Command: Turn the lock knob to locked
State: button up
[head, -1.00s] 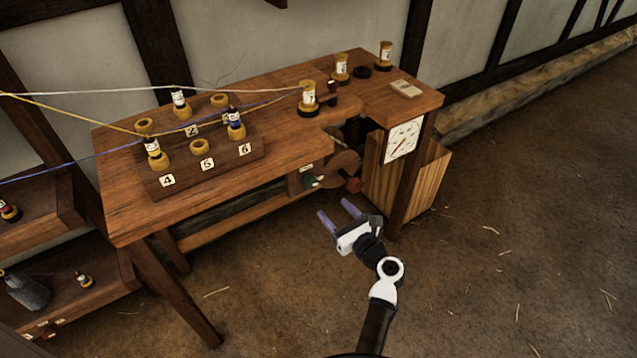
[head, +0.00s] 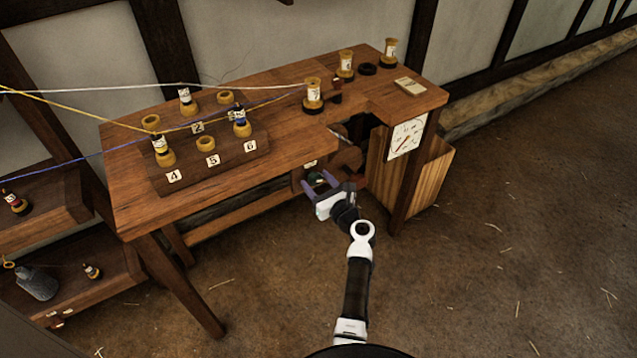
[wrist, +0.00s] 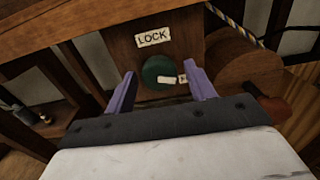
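The lock knob (wrist: 160,71) is a round dark green knob on a wooden panel (wrist: 206,28) under the bench, with a pale pointer bar pointing right toward a small, partly hidden label. A "LOCK" label (wrist: 152,37) sits above it. My gripper (wrist: 162,88) is open, with its two purple fingers on either side of the knob in the wrist view and nothing clearly held. I cannot tell whether the fingers touch the knob. In the head view my gripper (head: 320,188) is at the panel below the bench's front edge, and the knob is mostly hidden there.
The wooden bench (head: 290,150) overhangs the knob. A wooden wheel (wrist: 240,78) and a reddish handle (wrist: 272,112) are close on the right. Bobbins and taut cords are on top. The floor in front is clear.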

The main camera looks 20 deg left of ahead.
jog(key=c, duration=0.8)
jog(key=shift+f, duration=0.1)
jog(key=n+b, duration=0.3)
jog(key=n, duration=0.1)
jog(key=shift+d+f+n+b, duration=0.1)
jog(key=shift+f+n+b, duration=0.05)
jog(key=shift+n+b, duration=0.25)
jog(key=n+b, duration=0.4)
jog(key=n, duration=0.1)
jog(key=n+b, duration=0.6)
jog(key=shift+n, duration=0.4)
jog(key=n+b, duration=0.3)
jog(key=shift+r+n+b, duration=0.25)
jog(key=shift+n+b, duration=0.65)
jog(key=shift+n, duration=0.2)
jog(key=shift+r, duration=0.1)
